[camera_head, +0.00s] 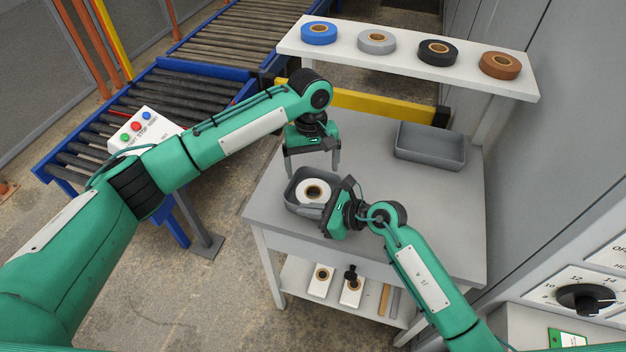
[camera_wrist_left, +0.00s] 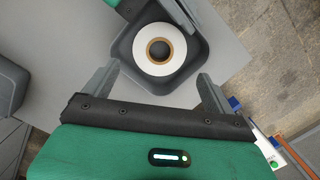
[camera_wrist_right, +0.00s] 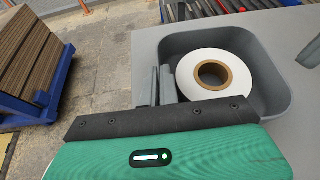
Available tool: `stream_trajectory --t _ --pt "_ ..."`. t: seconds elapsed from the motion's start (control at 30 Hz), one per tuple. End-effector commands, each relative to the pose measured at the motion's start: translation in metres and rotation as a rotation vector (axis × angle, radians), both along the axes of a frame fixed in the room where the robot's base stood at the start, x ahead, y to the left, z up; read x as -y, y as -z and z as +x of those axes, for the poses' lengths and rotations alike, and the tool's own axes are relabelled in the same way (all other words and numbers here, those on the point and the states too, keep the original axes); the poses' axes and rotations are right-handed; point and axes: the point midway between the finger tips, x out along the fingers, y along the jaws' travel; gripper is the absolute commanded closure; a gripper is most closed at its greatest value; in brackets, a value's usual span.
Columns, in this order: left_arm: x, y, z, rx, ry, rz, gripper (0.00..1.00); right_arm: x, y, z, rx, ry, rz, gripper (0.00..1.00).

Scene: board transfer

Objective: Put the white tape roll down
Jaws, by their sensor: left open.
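The white tape roll (camera_head: 313,190), with a brown core, lies flat in the near grey bin (camera_head: 291,186) on the table. It also shows in the left wrist view (camera_wrist_left: 160,48) and the right wrist view (camera_wrist_right: 214,75). My left gripper (camera_head: 312,168) is open and empty above the bin, its fingers apart with the roll beyond them in the left wrist view. My right gripper (camera_wrist_right: 158,73) is at the bin's side, its fingers close together on the bin's wall, beside the roll and not around it. Its fingertips are hidden in the head view.
A second grey bin (camera_head: 430,147), empty, stands at the table's back right. A raised white shelf (camera_head: 400,62) holds blue, grey, black and brown tape rolls. The grey table (camera_head: 430,215) is clear to the right. A roller conveyor (camera_head: 150,95) stands left.

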Motion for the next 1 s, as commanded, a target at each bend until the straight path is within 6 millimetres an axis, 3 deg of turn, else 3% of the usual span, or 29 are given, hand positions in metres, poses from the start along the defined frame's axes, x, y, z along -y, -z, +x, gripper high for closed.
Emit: stream_trajectory --t 0.1,0.23,0.7,0.83,1.0 --pt "0.0 -0.021 0.002 0.001 0.001 -0.002 0.11 0.0 0.0 0.0 0.0 0.0 0.0 1.0" --pt "0.0 -0.035 0.004 0.0 0.001 -0.002 0.11 0.0 0.0 0.0 0.0 0.0 0.0 1.0" --pt "-0.001 -0.04 0.005 0.0 0.001 0.0 0.11 0.0 0.0 0.0 0.0 0.0 0.0 1.0" --pt "-0.001 -0.04 0.005 0.0 0.001 0.0 0.11 0.0 0.0 0.0 0.0 0.0 0.0 0.72" --pt "-0.001 -0.04 0.005 0.0 0.001 0.0 0.11 0.0 0.0 0.0 0.0 0.0 0.0 0.72"
